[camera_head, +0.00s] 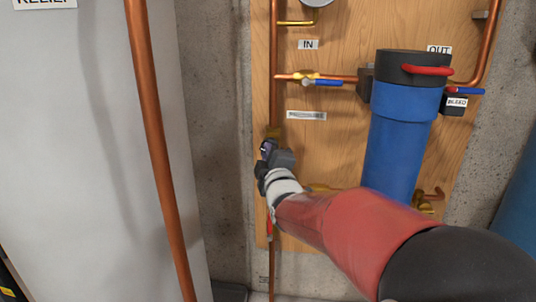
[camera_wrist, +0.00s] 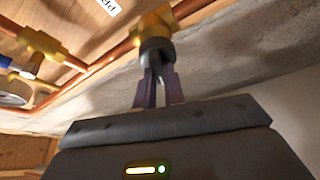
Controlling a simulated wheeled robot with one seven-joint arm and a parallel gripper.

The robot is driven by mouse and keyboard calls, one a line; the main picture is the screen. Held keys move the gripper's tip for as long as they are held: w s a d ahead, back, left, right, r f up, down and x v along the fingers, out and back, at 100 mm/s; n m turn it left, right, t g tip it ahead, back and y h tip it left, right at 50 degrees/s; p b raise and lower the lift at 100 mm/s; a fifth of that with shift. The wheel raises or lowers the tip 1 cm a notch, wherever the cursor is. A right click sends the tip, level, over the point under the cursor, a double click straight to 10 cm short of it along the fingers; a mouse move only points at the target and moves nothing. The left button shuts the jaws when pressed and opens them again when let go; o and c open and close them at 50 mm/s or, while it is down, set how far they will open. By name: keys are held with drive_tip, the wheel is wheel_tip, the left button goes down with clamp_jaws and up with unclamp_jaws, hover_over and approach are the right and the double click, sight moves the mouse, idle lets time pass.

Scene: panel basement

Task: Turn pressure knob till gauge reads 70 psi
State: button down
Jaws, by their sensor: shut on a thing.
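My gripper (camera_head: 266,150) is at the copper pipe on the left edge of the wooden panel, beside a small white label (camera_head: 307,115). In the wrist view its two dark fingers (camera_wrist: 158,82) are shut on a dark round knob (camera_wrist: 157,50). The knob sits on a brass valve body (camera_wrist: 152,24) on the copper pipe. My gripper hides most of the knob in the head view. A round gauge (camera_head: 316,2) is cut off by the top edge of the head view. A gauge rim (camera_wrist: 14,92) also shows at the left of the wrist view. Its reading cannot be made out.
A blue filter housing (camera_head: 398,140) stands right of my gripper. A blue-handled valve (camera_head: 328,82) and a red handle (camera_head: 426,70) stick out from the panel. A free-standing copper pipe (camera_head: 158,150) runs down in front of a pale tank (camera_head: 80,150) on the left.

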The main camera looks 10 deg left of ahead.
idle(0.4)
drive_tip(key=c, duration=1.5)
unclamp_jaws()
drive_tip(key=v, duration=0.8)
drive_tip(key=shift+a+b, duration=0.1)
drive_tip(key=shift+b, duration=0.3)
